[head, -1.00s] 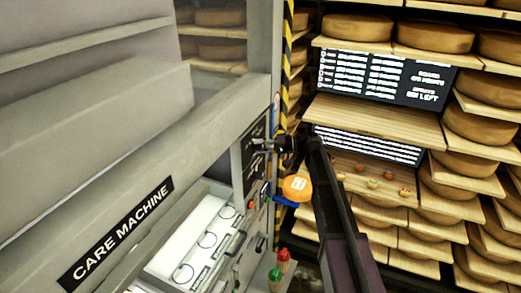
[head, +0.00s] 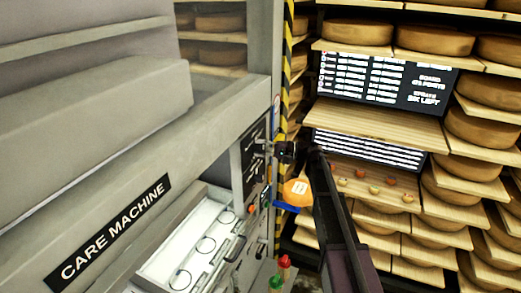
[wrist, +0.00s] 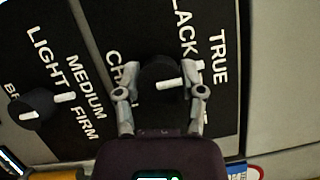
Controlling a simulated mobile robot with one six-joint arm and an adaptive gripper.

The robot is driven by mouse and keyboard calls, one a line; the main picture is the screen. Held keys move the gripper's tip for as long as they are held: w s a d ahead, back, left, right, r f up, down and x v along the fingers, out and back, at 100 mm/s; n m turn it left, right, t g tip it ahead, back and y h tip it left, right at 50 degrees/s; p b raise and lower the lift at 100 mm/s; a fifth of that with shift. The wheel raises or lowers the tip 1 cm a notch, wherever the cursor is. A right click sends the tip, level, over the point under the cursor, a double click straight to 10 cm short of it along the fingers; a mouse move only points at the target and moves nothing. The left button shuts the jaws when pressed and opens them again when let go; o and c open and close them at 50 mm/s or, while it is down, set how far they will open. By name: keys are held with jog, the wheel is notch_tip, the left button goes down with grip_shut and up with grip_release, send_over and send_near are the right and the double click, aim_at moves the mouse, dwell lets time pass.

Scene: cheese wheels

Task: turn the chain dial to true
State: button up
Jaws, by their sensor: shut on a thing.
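The chain dial (wrist: 155,72) is a dark round knob with a white pointer bar, on a black panel lettered in white. In the wrist view its bar points right, toward the lower end of the word TRUE. The partly covered word SLACK stands above the knob. My gripper (wrist: 161,92) is shut on the knob, one finger on each side; the fingers hide some lettering. In the head view my gripper (head: 272,149) is at the panel on the end of the care machine (head: 120,150), and the dial is too small to read.
A second dial (wrist: 35,108) with LIGHT, MEDIUM and FIRM is to the left in the wrist view. An orange object (head: 297,191) sits below my gripper, with red and green bottles (head: 283,266) lower down. Cheese shelves (head: 375,115) and screens stand behind at the right.

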jog(key=o, duration=1.1)
jog(key=shift+o, duration=0.2)
jog(key=shift+r+n+p, duration=0.1)
jog(key=shift+n+p, duration=0.2)
